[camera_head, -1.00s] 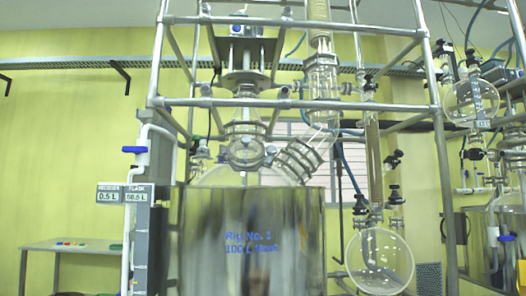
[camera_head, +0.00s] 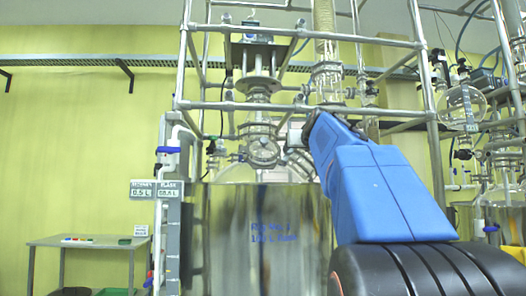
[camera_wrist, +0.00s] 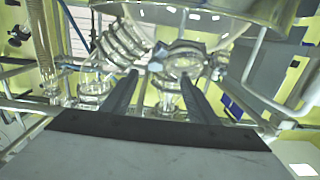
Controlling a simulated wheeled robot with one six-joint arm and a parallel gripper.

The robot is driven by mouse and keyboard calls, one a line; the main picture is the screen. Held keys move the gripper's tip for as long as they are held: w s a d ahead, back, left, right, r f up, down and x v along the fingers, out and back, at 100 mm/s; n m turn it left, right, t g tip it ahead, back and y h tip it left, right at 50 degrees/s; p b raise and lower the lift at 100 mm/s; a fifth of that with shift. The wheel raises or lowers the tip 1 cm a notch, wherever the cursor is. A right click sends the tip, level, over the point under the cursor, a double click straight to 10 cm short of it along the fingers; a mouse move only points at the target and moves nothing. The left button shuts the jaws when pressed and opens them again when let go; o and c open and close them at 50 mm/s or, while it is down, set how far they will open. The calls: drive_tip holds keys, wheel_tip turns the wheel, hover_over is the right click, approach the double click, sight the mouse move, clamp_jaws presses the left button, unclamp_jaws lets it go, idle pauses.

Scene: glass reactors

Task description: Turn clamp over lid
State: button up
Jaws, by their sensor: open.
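The lid of the big glass flask (camera_head: 236,173) shows above a shiny metal bath. A round metal clamp with a knob (camera_head: 263,152) sits on its middle neck; a second ringed clamp on the slanted neck to its right is partly hidden by my arm. In the wrist view the round clamp (camera_wrist: 184,62) is just beyond my gripper (camera_wrist: 158,82), near the right finger, and the slanted ringed clamp (camera_wrist: 122,44) is beyond the left finger. The two dark fingers are apart with nothing held between them. Whether either finger touches a clamp cannot be told.
The metal bath (camera_head: 240,235) stands below the flask. A pipe frame (camera_head: 300,106) surrounds the necks, with a stirrer drive (camera_head: 258,55) and a glass column (camera_head: 325,75) above. More glassware (camera_head: 465,105) hangs at right. A small table (camera_head: 88,241) stands at far left.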

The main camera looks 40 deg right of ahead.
sight(289, 151)
drive_tip(key=x, duration=0.5)
drive_tip(key=r+x, duration=0.1)
drive_tip(key=x, duration=0.5)
drive_tip(key=d+r+x, duration=0.1)
drive_tip(key=x, duration=0.5)
drive_tip(key=shift+r, duration=0.2)
drive_tip(key=c, duration=1)
